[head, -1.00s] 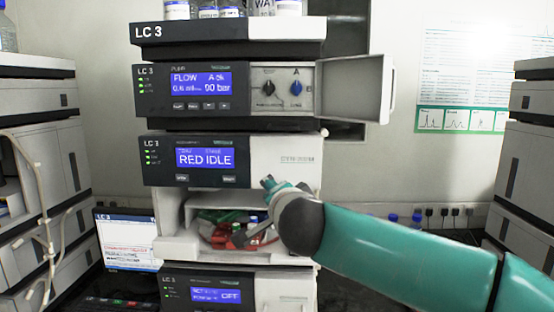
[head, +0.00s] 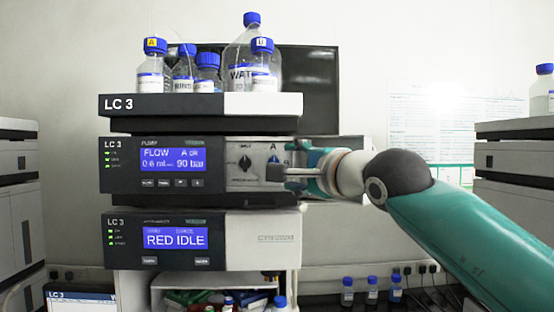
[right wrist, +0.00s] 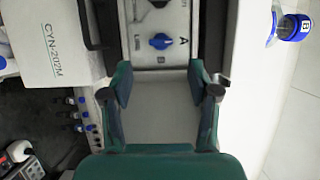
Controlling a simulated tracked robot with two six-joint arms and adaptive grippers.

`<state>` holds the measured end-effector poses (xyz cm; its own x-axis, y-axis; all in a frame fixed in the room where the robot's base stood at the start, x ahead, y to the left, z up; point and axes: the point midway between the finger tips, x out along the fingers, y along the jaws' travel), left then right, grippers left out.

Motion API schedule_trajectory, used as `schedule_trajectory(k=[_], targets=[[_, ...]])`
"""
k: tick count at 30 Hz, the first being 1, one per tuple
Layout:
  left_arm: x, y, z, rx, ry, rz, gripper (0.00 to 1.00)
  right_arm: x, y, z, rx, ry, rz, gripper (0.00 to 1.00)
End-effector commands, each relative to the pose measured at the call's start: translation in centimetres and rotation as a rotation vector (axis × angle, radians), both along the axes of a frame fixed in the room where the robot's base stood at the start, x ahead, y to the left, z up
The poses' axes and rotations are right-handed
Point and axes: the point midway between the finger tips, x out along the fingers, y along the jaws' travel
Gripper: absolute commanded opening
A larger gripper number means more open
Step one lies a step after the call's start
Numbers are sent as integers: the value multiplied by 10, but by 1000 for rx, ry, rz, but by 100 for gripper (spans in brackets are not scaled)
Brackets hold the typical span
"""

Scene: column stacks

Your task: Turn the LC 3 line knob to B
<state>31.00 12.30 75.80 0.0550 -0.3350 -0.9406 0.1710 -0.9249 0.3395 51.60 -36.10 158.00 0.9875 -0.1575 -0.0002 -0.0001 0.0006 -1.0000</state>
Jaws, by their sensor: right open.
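The LC 3 pump module (head: 118,178) shows an open door and a recessed pale panel. My left gripper is not in view.
The open door (head: 352,143) stands at the right of the panel, behind my right gripper. Solvent bottles (head: 208,72) stand on the top tray (head: 120,106). A module reading RED IDLE (head: 175,237) sits below. Other instrument stacks (head: 520,160) stand at the sides.

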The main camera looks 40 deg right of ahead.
Motion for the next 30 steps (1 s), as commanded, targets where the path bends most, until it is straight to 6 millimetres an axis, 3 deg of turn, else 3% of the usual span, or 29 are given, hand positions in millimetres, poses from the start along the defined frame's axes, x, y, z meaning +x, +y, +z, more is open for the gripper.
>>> schedule_trajectory(k=[3, 10, 15, 24, 30], targets=[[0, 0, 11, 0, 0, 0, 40, 27, -4, 2, 0, 4, -1, 60], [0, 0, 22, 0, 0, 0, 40, 61, -9, 1, -1, 2, 1, 60], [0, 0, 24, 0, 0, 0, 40, 71, -10, 0, -1, 0, 2, 60], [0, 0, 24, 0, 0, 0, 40, 73, -10, 0, -1, -1, 3, 60], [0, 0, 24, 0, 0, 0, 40, 73, -9, 0, -1, 0, 3, 27]])
